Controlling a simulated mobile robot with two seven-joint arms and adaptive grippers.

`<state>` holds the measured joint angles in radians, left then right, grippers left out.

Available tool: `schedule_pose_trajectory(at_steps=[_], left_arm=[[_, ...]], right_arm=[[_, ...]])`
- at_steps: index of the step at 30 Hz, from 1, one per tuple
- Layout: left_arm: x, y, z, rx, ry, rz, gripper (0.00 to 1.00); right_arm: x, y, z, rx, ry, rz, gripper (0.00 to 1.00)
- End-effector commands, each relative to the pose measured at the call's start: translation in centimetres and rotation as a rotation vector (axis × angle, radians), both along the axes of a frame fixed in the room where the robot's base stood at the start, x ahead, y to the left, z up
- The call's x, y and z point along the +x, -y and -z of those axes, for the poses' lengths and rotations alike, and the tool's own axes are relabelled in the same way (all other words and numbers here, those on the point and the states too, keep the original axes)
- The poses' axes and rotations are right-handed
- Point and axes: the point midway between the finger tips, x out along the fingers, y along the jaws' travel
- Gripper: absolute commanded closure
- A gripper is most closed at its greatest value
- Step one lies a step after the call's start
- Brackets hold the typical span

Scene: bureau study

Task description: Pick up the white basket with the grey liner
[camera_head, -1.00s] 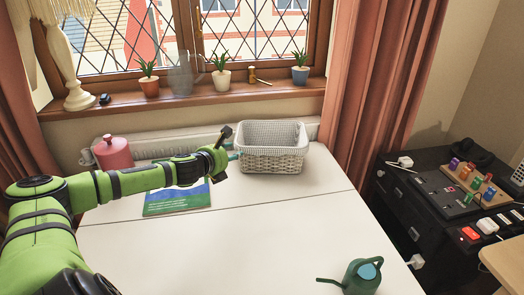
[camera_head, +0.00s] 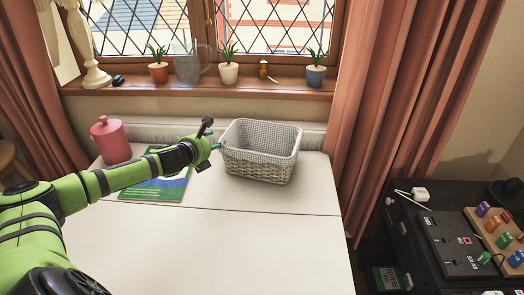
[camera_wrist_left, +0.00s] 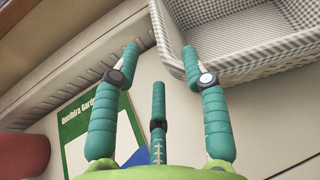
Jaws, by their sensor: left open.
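The white basket (camera_head: 258,167) has woven sides and a grey checked liner (camera_head: 262,137). It stands upright on the white table near the back, below the window. My left gripper (camera_head: 220,146) is just left of the basket, at about the height of its upper part. In the left wrist view my left gripper (camera_wrist_left: 160,48) is open with nothing between its teal fingers. The basket (camera_wrist_left: 250,68) fills the upper right there, and the right finger's tip shows close to its rim; I cannot tell whether they touch. My right gripper is not in view.
A green and blue book (camera_head: 150,190) lies under my left forearm. A pink lidded pot (camera_head: 111,140) stands at the back left. Potted plants stand on the windowsill (camera_head: 200,90). A black cabinet (camera_head: 425,245) is at the right. The table (camera_head: 240,240) is clear in front.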

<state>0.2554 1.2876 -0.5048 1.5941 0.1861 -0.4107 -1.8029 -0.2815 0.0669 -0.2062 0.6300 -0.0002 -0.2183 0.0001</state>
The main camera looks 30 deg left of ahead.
Motion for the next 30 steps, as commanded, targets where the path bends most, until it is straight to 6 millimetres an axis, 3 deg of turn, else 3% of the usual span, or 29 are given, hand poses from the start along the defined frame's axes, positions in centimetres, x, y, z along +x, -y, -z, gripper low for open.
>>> schedule_pose_trajectory(at_steps=[1, 3, 6, 8, 15, 23, 24, 27, 30], left_arm=[[0.3, 0.1, 0.0, -0.003, 0.002, 0.001, 0.55], [0.8, 0.0, 0.2, -0.005, 0.003, 0.001, 0.55], [1.9, -0.3, 0.6, -0.007, 0.004, -0.001, 0.55], [2.7, -0.4, 0.9, -0.006, 0.005, 0.0, 0.55], [4.6, -0.9, 1.8, -0.004, 0.001, 0.002, 0.55], [4.7, -0.9, 2.0, 0.0, 0.0, 0.003, 0.55], [4.7, -0.9, 2.0, 0.0, 0.0, 0.003, 0.59], [4.7, -0.9, 2.0, 0.0, 0.0, 0.003, 0.99], [4.7, -0.9, 2.0, -0.001, 0.001, 0.003, 1.0]], right_arm=[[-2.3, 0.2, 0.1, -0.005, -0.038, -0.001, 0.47], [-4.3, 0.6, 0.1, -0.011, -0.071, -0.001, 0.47], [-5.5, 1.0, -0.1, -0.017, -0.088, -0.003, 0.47], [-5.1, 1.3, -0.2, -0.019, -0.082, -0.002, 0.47], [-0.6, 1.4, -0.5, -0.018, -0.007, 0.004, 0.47], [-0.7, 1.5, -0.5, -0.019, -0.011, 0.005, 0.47], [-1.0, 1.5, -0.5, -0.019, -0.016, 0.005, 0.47], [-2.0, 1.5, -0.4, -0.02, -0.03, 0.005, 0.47], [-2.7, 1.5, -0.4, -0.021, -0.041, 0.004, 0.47]])
